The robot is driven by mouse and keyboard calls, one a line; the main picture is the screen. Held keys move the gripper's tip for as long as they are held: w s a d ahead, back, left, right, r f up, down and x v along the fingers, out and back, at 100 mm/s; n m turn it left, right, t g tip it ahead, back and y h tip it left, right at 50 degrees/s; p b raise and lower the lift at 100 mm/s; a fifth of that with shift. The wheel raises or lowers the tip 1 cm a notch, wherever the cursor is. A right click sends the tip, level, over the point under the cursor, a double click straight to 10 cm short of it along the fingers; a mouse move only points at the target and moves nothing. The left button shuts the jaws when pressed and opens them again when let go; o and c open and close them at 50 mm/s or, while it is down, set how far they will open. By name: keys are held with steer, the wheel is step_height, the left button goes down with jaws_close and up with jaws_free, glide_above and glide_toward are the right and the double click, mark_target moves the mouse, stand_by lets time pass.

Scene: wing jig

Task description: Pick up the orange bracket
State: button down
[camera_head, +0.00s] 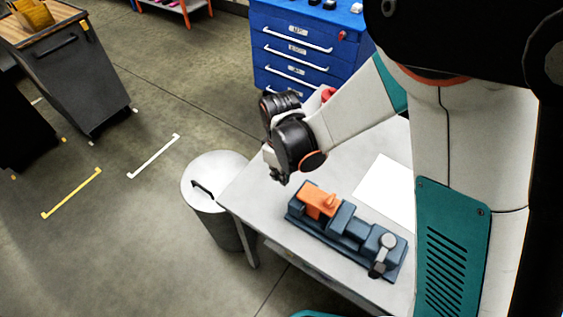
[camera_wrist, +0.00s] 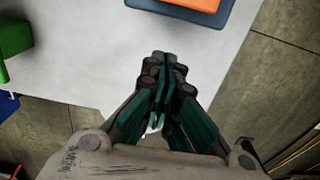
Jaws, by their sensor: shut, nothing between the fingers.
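The orange bracket (camera_head: 318,199) sits on the left end of a dark blue-grey fixture (camera_head: 362,235) on the grey table. In the wrist view, part of the orange bracket (camera_wrist: 200,3) shows at the top edge, on the blue-grey fixture (camera_wrist: 226,18). My gripper (camera_head: 274,175) is above the table's left part, to the upper left of the bracket and apart from it. In the wrist view, my gripper's fingers (camera_wrist: 164,62) are shut together and empty, over bare table. The rest of the bracket is cut off in that view.
The grey table (camera_head: 262,205) has a white sheet (camera_head: 388,188) behind the fixture. A lidded grey bin (camera_head: 213,180) stands at the table's left. A blue drawer cabinet (camera_head: 300,50) is behind. A green object (camera_wrist: 14,36) shows at the wrist view's left edge.

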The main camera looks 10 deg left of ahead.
mark_target(298, 190)
steer(key=d, duration=0.1)
steer(key=s+d, duration=0.1)
steer(key=d, duration=0.1)
steer(key=shift+s+d+r, duration=0.1)
steer(key=shift+s+d, duration=0.15)
steer(key=shift+d, duration=0.15)
steer(key=shift+s+d+b, duration=0.2)
steer(key=shift+d+b, duration=0.1)
steer(key=shift+d, duration=0.15)
steer(key=shift+s+d+b, duration=0.2)
steer(key=shift+d+b, duration=0.1)
steer(key=shift+d, duration=0.15)
steer(key=shift+a, duration=0.1)
steer(key=shift+w, duration=0.1)
